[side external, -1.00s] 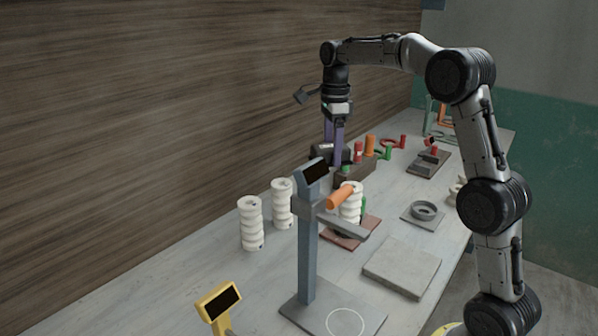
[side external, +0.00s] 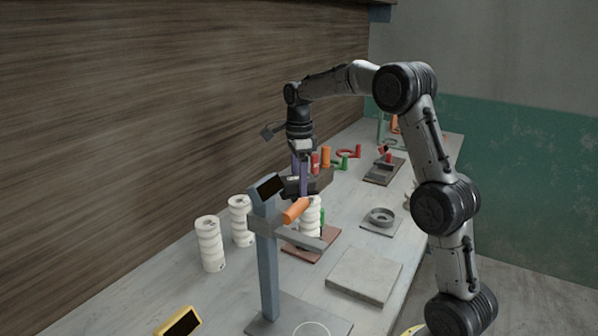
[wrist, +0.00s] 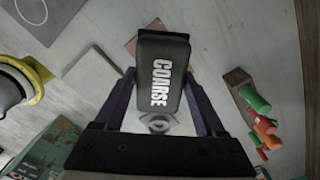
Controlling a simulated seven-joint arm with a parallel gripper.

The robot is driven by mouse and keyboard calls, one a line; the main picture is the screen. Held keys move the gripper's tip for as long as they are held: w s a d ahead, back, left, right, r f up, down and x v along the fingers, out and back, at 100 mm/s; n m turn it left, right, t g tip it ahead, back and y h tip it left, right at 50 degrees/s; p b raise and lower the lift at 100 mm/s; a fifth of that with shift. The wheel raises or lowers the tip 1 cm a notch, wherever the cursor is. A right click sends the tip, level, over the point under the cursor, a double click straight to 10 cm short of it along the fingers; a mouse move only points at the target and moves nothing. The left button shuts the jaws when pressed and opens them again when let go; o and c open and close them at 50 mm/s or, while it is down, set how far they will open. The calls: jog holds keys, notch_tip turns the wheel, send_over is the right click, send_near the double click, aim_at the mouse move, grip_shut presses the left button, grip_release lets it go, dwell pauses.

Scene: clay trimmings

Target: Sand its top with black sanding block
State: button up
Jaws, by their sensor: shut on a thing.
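My gripper (side external: 300,177) has purple fingers and is shut on the black sanding block (wrist: 172,60). The wrist view shows the block lengthwise between the fingers, with "COARSE" in white on it. In the side view the block hangs just above and slightly left of a white ribbed piece (side external: 313,222) on a reddish plate (side external: 325,243). Whether block and piece touch cannot be told. The blue-grey stand and its orange cylinder hide part of that piece. In the wrist view the block covers it. Two similar white pieces (side external: 210,245) (side external: 240,220) stand to the left.
The blue-grey stand (side external: 267,265) with dark display and orange cylinder (side external: 296,210) rises close in front. A grey slab (side external: 363,274) and a ring on a tile (side external: 381,216) lie right. A wooden rack (wrist: 238,80) with coloured handles (wrist: 255,98) is nearby.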

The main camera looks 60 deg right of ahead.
jog(key=shift+f, duration=0.5)
jog(key=shift+s+d+f, duration=0.25)
jog(key=shift+d+f, duration=0.05)
jog(key=shift+f, duration=0.35)
jog(key=shift+s+d, duration=1.8)
jog(key=shift+s, duration=0.05)
jog(key=shift+w+a+f, duration=0.1)
jog(key=shift+w+a, duration=2.05)
jog(key=shift+w, duration=0.05)
jog(key=shift+s+r, duration=0.1)
jog(key=shift+r, duration=4.05)
